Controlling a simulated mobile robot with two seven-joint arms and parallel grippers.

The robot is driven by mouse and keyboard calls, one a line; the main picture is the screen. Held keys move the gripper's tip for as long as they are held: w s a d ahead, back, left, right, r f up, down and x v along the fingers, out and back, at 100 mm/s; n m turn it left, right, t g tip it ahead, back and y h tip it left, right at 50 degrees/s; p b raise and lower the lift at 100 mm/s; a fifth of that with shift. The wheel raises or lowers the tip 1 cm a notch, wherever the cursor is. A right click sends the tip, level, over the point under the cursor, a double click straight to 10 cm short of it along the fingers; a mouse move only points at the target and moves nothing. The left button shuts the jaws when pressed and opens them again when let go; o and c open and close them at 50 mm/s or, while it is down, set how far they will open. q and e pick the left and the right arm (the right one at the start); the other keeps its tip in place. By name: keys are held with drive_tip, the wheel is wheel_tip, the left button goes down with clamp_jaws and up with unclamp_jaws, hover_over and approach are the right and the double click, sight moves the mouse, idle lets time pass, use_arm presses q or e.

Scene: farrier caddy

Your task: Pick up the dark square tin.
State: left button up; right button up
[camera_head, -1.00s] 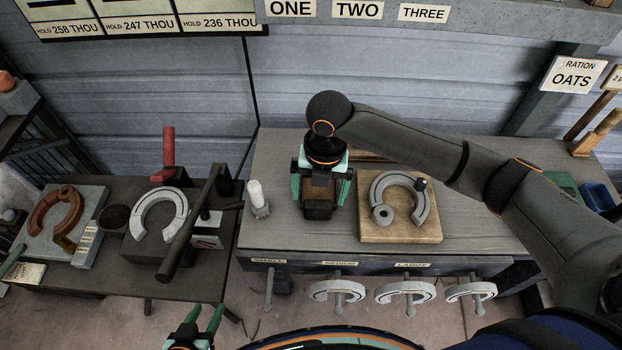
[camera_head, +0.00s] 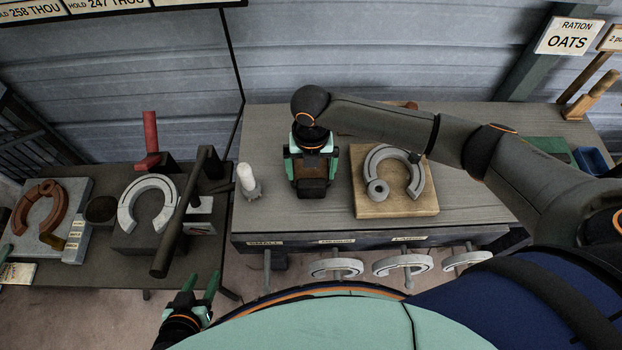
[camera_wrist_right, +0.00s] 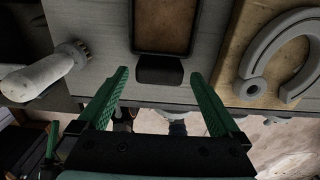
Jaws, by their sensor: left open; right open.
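The dark square tin (camera_head: 313,188) sits on the grey workbench beneath my right gripper, and the gripper partly hides it in the head view. In the right wrist view the tin (camera_wrist_right: 135,28) has a dark rim, a brownish inside and a dark front part toward me. My right gripper (camera_wrist_right: 160,76) is open and empty. Its green fingertips lie left and right of the tin's dark front part; whether they are down at its height I cannot tell. My left gripper (camera_head: 200,283) is open and empty, low at the front, away from the tin.
A wooden board (camera_head: 402,204) with a grey horseshoe (camera_head: 414,175) lies close on the right. Horseshoes hang below the bench's front edge. A lower dark table (camera_head: 100,270) with several tools stands left.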

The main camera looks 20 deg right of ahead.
sight(311, 178)
wheel_tip(311, 178, down, 3)
drive_tip(key=shift+w+d+f, duration=0.1)
drive_tip(key=shift+f, duration=0.1)
drive_tip(key=c, duration=1.5)
drive_tip(key=shift+o, duration=0.2)
drive_tip(key=shift+r, duration=0.15)
